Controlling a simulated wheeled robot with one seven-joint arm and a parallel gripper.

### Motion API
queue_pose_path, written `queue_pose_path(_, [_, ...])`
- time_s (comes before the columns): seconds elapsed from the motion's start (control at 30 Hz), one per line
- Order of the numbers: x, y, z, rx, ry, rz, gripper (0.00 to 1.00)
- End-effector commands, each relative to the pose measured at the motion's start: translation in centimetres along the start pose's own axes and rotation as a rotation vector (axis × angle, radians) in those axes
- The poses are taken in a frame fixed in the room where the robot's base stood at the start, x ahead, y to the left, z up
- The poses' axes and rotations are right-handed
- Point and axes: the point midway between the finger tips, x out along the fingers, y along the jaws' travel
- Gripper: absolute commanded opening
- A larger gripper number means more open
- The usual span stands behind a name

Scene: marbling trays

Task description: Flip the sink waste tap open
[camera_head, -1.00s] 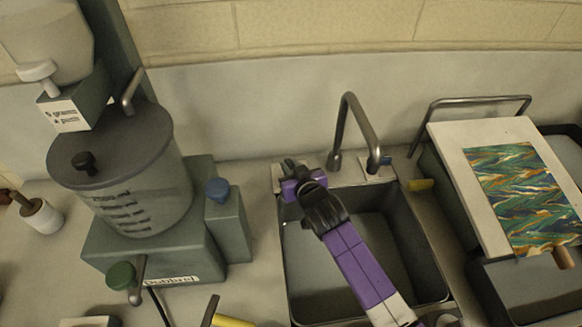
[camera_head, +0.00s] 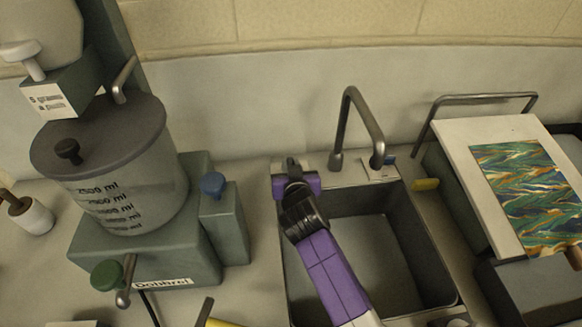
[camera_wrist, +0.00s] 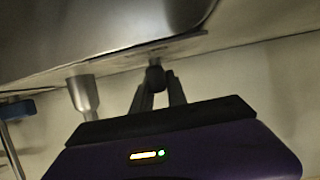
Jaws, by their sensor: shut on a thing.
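The sink (camera_head: 440,215) is a dark grey basin set in the counter. My purple gripper (camera_head: 292,163) is at its back left corner, left of the tall faucet. In the wrist view, the two dark fingers (camera_wrist: 157,92) are shut on a small dark knob (camera_wrist: 155,77), which I take to be the waste tap's handle. A pale plate (camera_wrist: 180,47) lies beside the knob. The gripper body hides most of the tap in the head view, so I cannot tell its exact angle.
The bent metal faucet (camera_head: 350,120) stands right of my gripper; its base (camera_wrist: 83,95) shows in the wrist view. A grey-green dispenser with a lidded measuring vessel (camera_head: 110,170) stands left. A marbled sheet (camera_head: 525,185) on a white board lies right. The wall is close behind.

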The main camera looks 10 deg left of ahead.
Motion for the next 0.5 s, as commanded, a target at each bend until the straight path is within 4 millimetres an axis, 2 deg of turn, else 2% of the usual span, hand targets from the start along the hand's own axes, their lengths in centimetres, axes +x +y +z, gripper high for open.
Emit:
queue_pose_path(0.2, [0.02, 0.13, -0.26, 0.001, 0.003, 0.002, 0.00])
queue_pose_path(0.23, [0.02, 0.13, -0.27, 0.001, 0.004, 0.001, 0.22])
queue_pose_path(0.3, [0.02, 0.11, -0.26, 0.001, 0.003, 0.001, 0.36])
queue_pose_path(0.33, [0.02, 0.11, -0.25, 0.001, 0.003, 0.001, 0.40])
queue_pose_path(0.5, [0.01, 0.05, -0.17, 0.000, 0.002, 0.000, 0.40])
